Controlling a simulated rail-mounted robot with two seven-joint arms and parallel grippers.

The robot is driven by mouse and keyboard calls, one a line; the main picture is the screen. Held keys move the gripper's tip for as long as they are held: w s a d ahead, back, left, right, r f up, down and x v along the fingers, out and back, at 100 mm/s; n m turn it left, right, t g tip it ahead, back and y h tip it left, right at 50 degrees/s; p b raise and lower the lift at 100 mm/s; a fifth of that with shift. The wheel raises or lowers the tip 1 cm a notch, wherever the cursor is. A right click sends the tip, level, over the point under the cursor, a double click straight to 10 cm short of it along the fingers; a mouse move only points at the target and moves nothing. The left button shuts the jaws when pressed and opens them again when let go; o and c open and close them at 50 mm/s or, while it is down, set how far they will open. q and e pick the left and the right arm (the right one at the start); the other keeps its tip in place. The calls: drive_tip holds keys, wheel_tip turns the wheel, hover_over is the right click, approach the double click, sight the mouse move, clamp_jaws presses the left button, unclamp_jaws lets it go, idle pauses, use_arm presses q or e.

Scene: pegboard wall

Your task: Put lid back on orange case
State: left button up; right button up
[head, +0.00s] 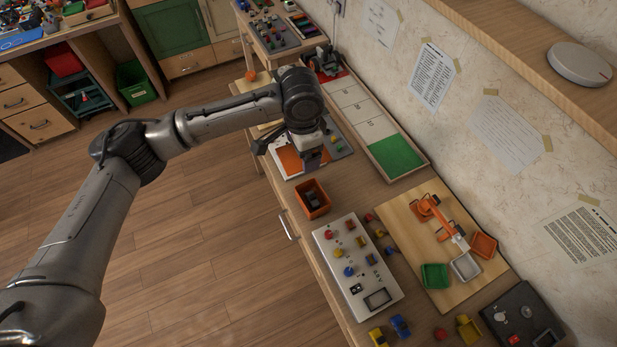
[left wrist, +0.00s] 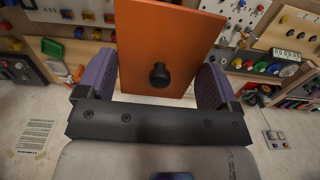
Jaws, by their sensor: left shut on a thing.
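The orange lid (left wrist: 160,35) is a flat plate with a black knob (left wrist: 158,76) in the left wrist view. My left gripper (left wrist: 156,84) has its purple fingers on either side of the lid, shut on it. In the head view, my left gripper (head: 311,158) is over the far part of the desk, with an orange plate (head: 289,160) beside it. The orange case (head: 313,199) stands open at the desk's front edge, nearer than the gripper, with dark things inside. My right gripper is out of view.
A white control panel (head: 352,262) with knobs lies nearer than the case. A wooden board (head: 410,213) with an orange toy arm is to its right. A long tray with a green section (head: 398,156) runs along the wall. A shelf (head: 520,50) overhangs on the right.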

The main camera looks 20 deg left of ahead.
use_arm(q)
wheel_tip(320, 180, down, 8)
drive_tip(key=w+d+m, duration=0.1)
drive_tip(key=w+m, duration=0.2)
drive_tip(key=m, duration=0.5)
drive_tip(key=shift+d+p, duration=0.15)
drive_tip(key=shift+p, duration=0.2)
wheel_tip(320, 180, down, 8)
drive_tip(key=m, duration=0.7)
drive_tip(key=shift+d+p, duration=0.15)
drive_tip(key=shift+p, duration=0.15)
wheel_tip(320, 180, down, 6)
drive_tip(key=m+b, duration=0.2)
drive_tip(key=b, duration=0.3)
drive_tip(key=shift+s+f, duration=0.1)
drive_tip(key=shift+f+b, duration=0.3)
drive_tip(key=shift+f, duration=0.7)
drive_tip(key=shift+p, duration=0.35)
drive_tip(key=shift+p, duration=0.3)
